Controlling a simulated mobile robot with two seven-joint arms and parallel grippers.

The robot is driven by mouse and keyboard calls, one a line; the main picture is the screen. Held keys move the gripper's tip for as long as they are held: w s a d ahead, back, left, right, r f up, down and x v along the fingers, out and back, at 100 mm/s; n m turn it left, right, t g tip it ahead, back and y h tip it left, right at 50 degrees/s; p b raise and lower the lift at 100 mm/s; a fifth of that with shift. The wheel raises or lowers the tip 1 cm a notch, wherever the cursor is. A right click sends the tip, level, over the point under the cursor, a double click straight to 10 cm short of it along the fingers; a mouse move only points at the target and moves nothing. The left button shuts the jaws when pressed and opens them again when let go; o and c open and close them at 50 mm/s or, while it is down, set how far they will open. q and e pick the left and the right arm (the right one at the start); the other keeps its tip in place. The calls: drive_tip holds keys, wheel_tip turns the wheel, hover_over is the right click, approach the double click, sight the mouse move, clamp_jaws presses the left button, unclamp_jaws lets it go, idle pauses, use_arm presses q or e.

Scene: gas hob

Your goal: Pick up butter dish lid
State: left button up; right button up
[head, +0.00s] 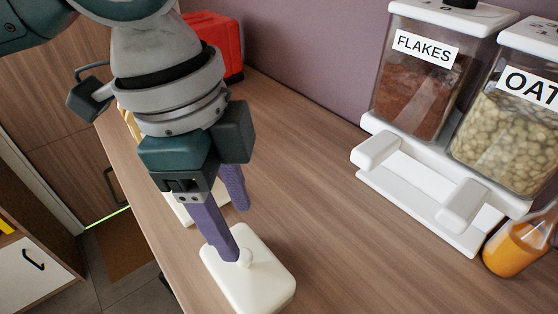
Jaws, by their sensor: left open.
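The butter dish lid (262,285) is a white, rounded rectangular cover with a small knob on top. It sits on the wooden counter at the bottom middle of the head view. My left gripper (236,228) comes down from above with its two purple fingers apart. The nearer fingertip is beside the knob and overlaps part of the lid in the picture. The farther fingertip shows behind it. I cannot tell whether either finger touches the knob. The dish under the lid cannot be made out. My right gripper is not in view.
A white object (184,213) is partly hidden behind my left gripper. A red appliance (222,40) stands at the back by the wall. A white dispenser with flakes (415,92) and oats (505,140) stands right, beside an orange bottle (515,248). The counter (325,190) between is clear.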

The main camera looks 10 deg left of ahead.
sight(243, 255)
use_arm(q)
drive_tip(key=f, duration=0.5)
drive_tip(key=shift+s+d+f, duration=0.2)
drive_tip(key=shift+s+f, duration=0.15)
drive_tip(key=shift+f, duration=0.05)
clamp_jaws()
idle(1.0)
